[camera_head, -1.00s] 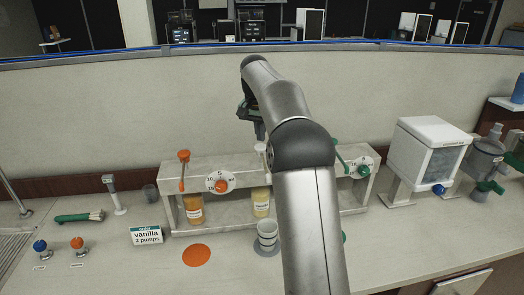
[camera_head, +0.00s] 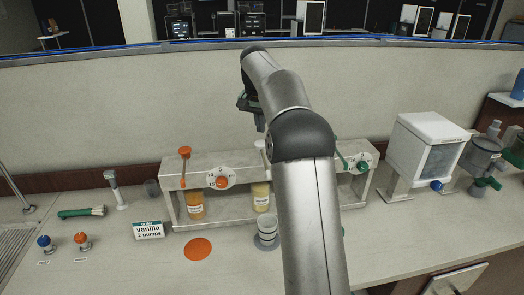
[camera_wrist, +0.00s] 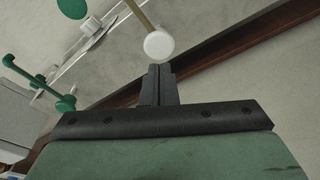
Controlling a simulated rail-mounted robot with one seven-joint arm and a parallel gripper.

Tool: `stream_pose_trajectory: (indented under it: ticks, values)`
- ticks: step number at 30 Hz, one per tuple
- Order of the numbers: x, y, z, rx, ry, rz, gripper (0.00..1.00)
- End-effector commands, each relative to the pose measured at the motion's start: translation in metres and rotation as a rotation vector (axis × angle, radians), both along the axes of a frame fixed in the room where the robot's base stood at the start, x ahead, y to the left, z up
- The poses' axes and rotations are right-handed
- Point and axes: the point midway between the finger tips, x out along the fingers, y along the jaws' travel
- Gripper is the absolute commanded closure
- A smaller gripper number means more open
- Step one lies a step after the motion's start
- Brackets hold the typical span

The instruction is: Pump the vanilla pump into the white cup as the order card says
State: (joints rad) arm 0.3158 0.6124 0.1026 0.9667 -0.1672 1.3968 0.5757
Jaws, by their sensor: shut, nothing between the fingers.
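The order card (camera_head: 149,231) reads "vanilla 2 pumps". The bottle with pale yellow syrup (camera_head: 261,197) stands in the middle of the pump rack; its label is too small to read. Its white pump knob (camera_head: 260,144) shows just below my gripper (camera_head: 260,126). The white cup (camera_head: 267,231) stands upright in front of that bottle, on a grey disc. In the wrist view my gripper (camera_wrist: 160,72) has its fingers together and empty. The white knob (camera_wrist: 158,45) appears just beyond the fingertips; contact cannot be told.
An orange-knobbed pump (camera_head: 184,152) stands left in the rack (camera_head: 172,205), a green-handled one (camera_head: 340,152) right. A dial (camera_head: 221,181) is on the rack front. An orange disc (camera_head: 198,250) marks bare counter. A white dispenser (camera_head: 425,150) stands right. My arm hides part of the rack.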

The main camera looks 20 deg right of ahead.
Motion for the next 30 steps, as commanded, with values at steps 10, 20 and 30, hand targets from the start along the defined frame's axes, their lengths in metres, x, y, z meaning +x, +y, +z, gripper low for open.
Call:
stream_pose_trajectory:
  ticks: [10,20,30]
  values:
    - [0.001,0.0,0.035,-0.001,-0.002,0.001,1.0]
    - [0.0,0.0,0.057,0.001,-0.001,0.0,1.0]
    - [0.0,0.0,0.057,0.0,0.0,0.0,1.0]
